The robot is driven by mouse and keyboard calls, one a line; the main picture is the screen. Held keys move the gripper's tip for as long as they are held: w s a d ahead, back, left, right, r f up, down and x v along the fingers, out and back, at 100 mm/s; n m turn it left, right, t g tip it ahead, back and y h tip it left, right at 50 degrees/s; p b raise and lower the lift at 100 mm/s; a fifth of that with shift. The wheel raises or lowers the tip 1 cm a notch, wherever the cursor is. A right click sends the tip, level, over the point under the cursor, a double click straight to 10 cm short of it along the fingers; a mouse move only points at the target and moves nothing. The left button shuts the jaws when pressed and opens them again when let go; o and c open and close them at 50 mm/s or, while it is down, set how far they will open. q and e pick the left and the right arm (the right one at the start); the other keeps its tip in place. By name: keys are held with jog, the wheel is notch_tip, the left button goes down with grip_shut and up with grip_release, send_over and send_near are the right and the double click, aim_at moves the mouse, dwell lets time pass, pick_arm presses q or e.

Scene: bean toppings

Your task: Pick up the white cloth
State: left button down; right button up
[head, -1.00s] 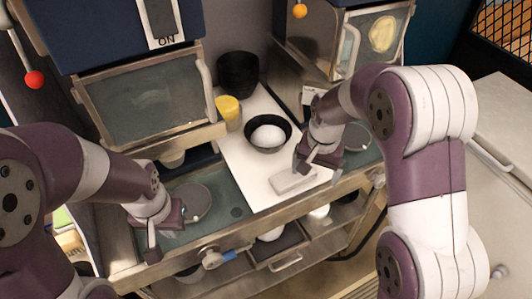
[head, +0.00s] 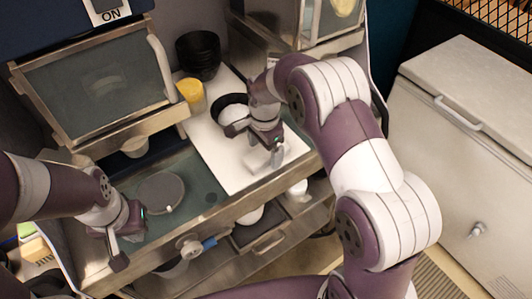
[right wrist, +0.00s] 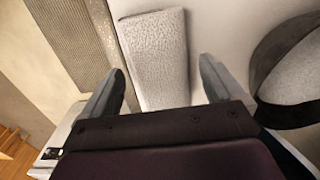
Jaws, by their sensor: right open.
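The white cloth (head: 258,160) is a folded, textured rectangle lying on the white board. It is partly hidden by my right gripper (head: 258,143) in the head view. In the right wrist view the cloth (right wrist: 155,55) lies ahead of and between the two fingertips of my right gripper (right wrist: 160,90). The fingers are wide apart with nothing between them that they grip. My left gripper (head: 128,243) is low at the left, over the counter's front edge, away from the cloth; its jaw opening is unclear.
A dark bowl (head: 222,101) with a white round content stands just behind the cloth, on the white board (head: 212,150). A yellow cup (head: 191,96) and stacked black bowls (head: 198,52) stand farther back. A round grey lid (head: 160,192) lies in the counter at left.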

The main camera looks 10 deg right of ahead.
aim_at(266, 152)
jog(key=shift+f, duration=0.3)
jog(key=shift+w+f, duration=0.1)
jog(key=shift+w, duration=0.1)
jog(key=c, duration=1)
jog(key=shift+s, duration=0.1)
jog(key=shift+c, duration=0.7)
pick_arm(q)
jog(key=shift+w, duration=0.1)
jog(key=shift+f, duration=0.1)
